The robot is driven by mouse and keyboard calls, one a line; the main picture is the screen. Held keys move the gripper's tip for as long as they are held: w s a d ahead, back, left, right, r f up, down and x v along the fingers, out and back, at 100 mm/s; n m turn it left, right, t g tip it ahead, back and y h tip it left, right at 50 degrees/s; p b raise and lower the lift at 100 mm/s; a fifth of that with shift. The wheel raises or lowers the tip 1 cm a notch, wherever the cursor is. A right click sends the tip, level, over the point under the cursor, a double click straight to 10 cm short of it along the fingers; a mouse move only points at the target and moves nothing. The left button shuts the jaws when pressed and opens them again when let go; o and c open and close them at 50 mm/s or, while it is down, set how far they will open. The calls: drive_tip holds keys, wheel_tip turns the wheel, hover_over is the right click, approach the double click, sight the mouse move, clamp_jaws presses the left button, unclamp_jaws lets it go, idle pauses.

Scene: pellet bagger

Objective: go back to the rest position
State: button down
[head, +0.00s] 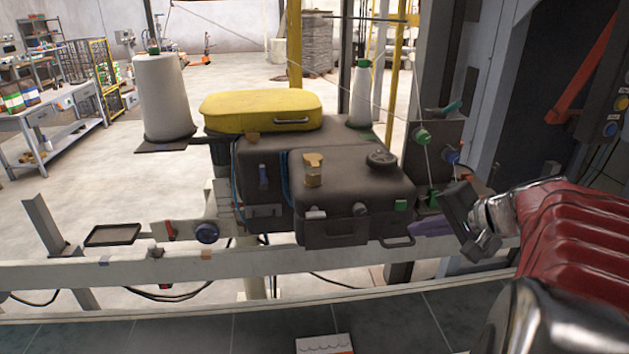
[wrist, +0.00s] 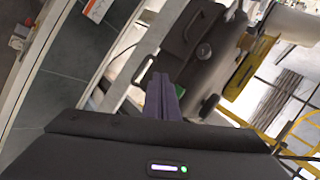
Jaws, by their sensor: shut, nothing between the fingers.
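My gripper (wrist: 163,95) shows in the wrist view as two purple-grey fingers closed together, with nothing between them. In the head view my gripper's purple fingers (head: 430,228) point left, just right of the dark sewing machine (head: 350,195). My red-sleeved arm comes in from the right edge. The sewing machine also shows in the wrist view (wrist: 195,50), beyond the fingertips. I cannot tell whether the fingers touch it.
A white thread cone (head: 163,95) and a yellow cover (head: 262,108) stand on the machine's left and top. A smaller cone (head: 361,95) and thread guides (head: 424,137) are near my gripper. A pale rail (head: 130,272) runs below. A dark conveyor (head: 190,335) lies in front.

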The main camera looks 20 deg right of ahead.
drive_tip(key=shift+s+a, duration=0.2)
drive_tip(key=shift+s, duration=0.45)
drive_tip(key=shift+a, duration=0.1)
drive_tip(key=w+a+f+n+g+y, duration=0.1)
drive_tip(key=w+a+n, duration=0.15)
drive_tip(key=a, duration=0.65)
drive_tip(key=w+a+f+n+g, duration=0.15)
drive_tip(key=a+n, duration=0.25)
drive_tip(key=a, duration=0.4)
drive_tip(key=s+a+f+n+g+h, duration=0.1)
drive_tip(key=s+a+f+n+h, duration=0.1)
drive_tip(key=s+a+n, duration=0.5)
drive_tip(key=s+a, duration=0.3)
drive_tip(key=s, duration=0.1)
drive_tip(key=shift+f+n+g, duration=0.35)
drive_tip(key=shift+f, duration=0.05)
